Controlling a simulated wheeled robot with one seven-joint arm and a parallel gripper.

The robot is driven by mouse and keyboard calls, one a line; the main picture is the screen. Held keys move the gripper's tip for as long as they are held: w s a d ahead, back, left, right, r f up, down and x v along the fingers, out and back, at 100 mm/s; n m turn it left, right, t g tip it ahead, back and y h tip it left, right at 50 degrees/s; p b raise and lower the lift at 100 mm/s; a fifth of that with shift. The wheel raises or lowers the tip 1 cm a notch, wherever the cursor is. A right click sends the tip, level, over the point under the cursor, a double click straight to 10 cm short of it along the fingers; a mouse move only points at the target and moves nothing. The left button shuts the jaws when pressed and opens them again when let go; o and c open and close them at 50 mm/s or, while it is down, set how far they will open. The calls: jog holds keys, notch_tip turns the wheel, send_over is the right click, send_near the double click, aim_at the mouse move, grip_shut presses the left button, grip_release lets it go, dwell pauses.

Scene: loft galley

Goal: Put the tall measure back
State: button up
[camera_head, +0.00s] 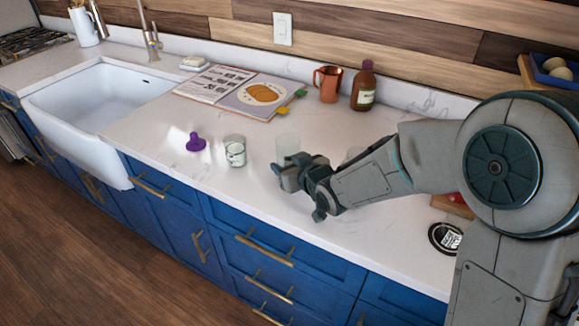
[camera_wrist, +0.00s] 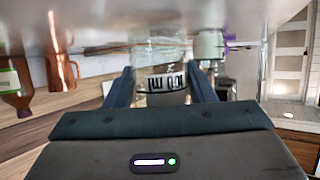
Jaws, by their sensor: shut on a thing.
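My gripper (camera_head: 293,172) is low over the front part of the counter, pointing left. In the wrist view, which is upside down, its jaws (camera_wrist: 162,78) are shut on a clear measure with a dark "100 ml" mark (camera_wrist: 166,84). The measure is mostly hidden by the jaws in the head view, and I cannot tell if it touches the counter. A clear glass vessel (camera_head: 287,146) shows just behind the gripper. A clear vessel with a white label (camera_head: 236,152) stands to the left. I cannot tell which vessel is tallest.
A purple stopper-like object (camera_head: 195,142) lies left of the labelled vessel. An open book (camera_head: 240,90), copper mug (camera_head: 328,83) and brown bottle (camera_head: 363,88) are behind. A round black-and-white disc (camera_head: 445,237) lies at the right front. The sink (camera_head: 95,105) is at left.

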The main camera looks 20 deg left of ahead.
jog(key=shift+f, duration=0.3)
jog(key=shift+f, duration=0.1)
jog(key=shift+f+b, duration=0.15)
jog(key=shift+b, duration=0.15)
jog(key=o, duration=1.1)
jog(key=shift+r+p, duration=0.35)
jog(key=shift+p, duration=0.1)
jog(key=v, duration=1.2)
jog(key=shift+d+f, duration=0.1)
jog(key=shift+f, duration=0.05)
